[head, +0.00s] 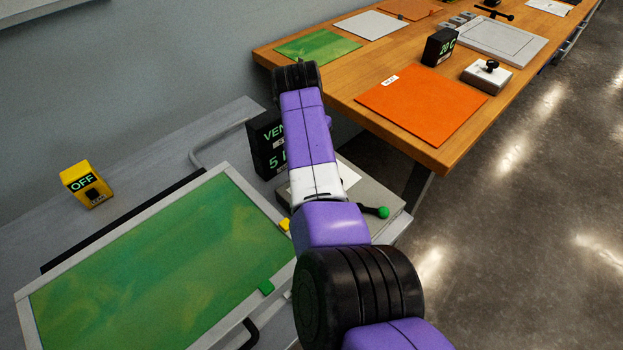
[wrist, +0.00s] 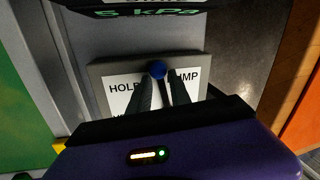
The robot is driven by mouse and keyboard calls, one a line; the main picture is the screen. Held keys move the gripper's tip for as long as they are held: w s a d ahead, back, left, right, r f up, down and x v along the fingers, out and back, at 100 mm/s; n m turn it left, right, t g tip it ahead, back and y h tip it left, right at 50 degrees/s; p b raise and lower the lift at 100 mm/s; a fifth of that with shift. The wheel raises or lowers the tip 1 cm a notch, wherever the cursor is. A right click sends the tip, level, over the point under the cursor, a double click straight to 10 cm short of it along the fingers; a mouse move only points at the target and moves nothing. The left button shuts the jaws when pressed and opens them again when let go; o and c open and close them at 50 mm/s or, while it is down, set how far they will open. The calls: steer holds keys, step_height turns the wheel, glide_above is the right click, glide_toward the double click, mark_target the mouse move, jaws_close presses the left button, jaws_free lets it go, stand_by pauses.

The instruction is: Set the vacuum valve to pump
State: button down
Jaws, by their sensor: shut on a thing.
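The vacuum valve is a grey box with a white label plate (wrist: 120,97), set below a black display (head: 267,146). In the wrist view the label reads HOLD at left and part of PUMP at right; lower words are covered. A blue ball knob (wrist: 157,69) stands at the top of the label between these words. My gripper (wrist: 160,82) is shut on the blue knob, with a dark finger on each side of it. In the head view my arm hides the gripper and knob; part of the valve box (head: 390,192) shows.
A black lever with a green ball (head: 382,212) sticks out at the box's right. A framed green panel (head: 150,270) lies at left, with a yellow OFF switch box (head: 87,184) behind it. A wooden table (head: 360,80) with an orange sheet (head: 422,102) stands at the back right.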

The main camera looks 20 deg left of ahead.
steer(key=shift+w+d+m+b, duration=0.2)
steer(key=shift+w+m+b, duration=0.45)
steer(key=shift+m+b, duration=0.6)
steer(key=c, duration=1.5)
jaws_free()
steer(key=shift+r, duration=0.15)
steer(key=r, duration=0.5)
steer(key=s+r, duration=0.1)
steer(key=r, duration=0.1)
steer(key=shift+s+a+r, duration=0.1)
steer(key=shift+a+r, duration=0.15)
steer(key=shift+a, duration=0.1)
steer(key=shift+s+f, duration=0.1)
